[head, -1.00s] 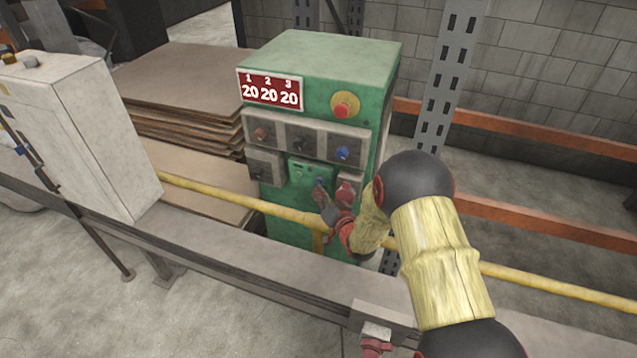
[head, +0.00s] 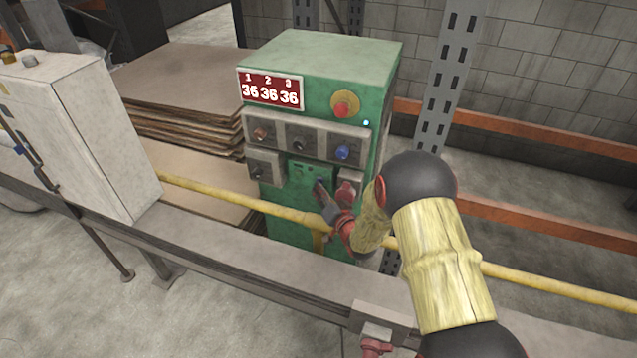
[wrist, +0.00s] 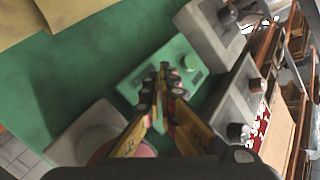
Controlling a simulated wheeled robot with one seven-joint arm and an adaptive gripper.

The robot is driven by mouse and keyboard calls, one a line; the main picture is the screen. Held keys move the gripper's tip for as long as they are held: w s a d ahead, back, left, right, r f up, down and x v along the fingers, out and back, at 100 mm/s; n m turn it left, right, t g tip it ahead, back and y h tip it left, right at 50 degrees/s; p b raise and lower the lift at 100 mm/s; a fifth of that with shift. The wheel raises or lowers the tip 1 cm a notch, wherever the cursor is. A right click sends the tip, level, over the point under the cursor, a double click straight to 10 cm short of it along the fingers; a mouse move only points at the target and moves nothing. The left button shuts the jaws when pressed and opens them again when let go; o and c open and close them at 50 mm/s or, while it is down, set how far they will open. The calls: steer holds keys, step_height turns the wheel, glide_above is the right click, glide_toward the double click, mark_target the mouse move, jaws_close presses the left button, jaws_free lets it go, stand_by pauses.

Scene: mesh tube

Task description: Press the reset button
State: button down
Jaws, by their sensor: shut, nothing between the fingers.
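The green control cabinet (head: 320,55) stands behind the rail. A small green button plate (head: 299,168) sits low on its front and also shows in the wrist view (wrist: 133,92), with a pale green round button (wrist: 190,62) near one end. No reset label is readable. My gripper (head: 319,186) is shut and empty, its tips at the plate, over the spot of a small blue button, which is mostly hidden. In the wrist view the closed fingertips (wrist: 163,72) overlap the plate's middle; I cannot tell whether they touch.
The red display (head: 270,91) reads 36 36 36. A yellow bar (head: 240,200) crosses in front. A white cabinet (head: 90,130) stands left.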

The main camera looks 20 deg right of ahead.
steer(key=shift+s+a, duration=0.1)
steer(key=s+a, duration=0.3)
steer(key=s, duration=0.2)
steer(key=shift+a, duration=0.25)
stand_by(0.4)
steer(key=shift+w+r, duration=0.1)
stand_by(0.6)
steer(key=s+d+r+n+g+h, duration=0.1)
steer(key=s+r+g, duration=0.3)
steer(key=r, duration=0.5)
steer(key=s+d+r+n+g+h, duration=0.1)
steer(key=s+d+r+n+h, duration=0.1)
steer(key=s+r, duration=0.5)
steer(key=s+a+r+n+g, duration=0.1)
steer(key=s+r+g, duration=0.1)
steer(key=s, duration=1.1)
steer(key=s+a+r+n+g, duration=0.1)
steer(key=s+r+g, duration=0.2)
steer(key=s, duration=1.1)
step_height(320, 180, up, 2)
steer(key=shift+a+r+n+g, duration=0.15)
steer(key=shift+r+n+g, duration=0.1)
steer(key=shift+n+g, duration=0.05)
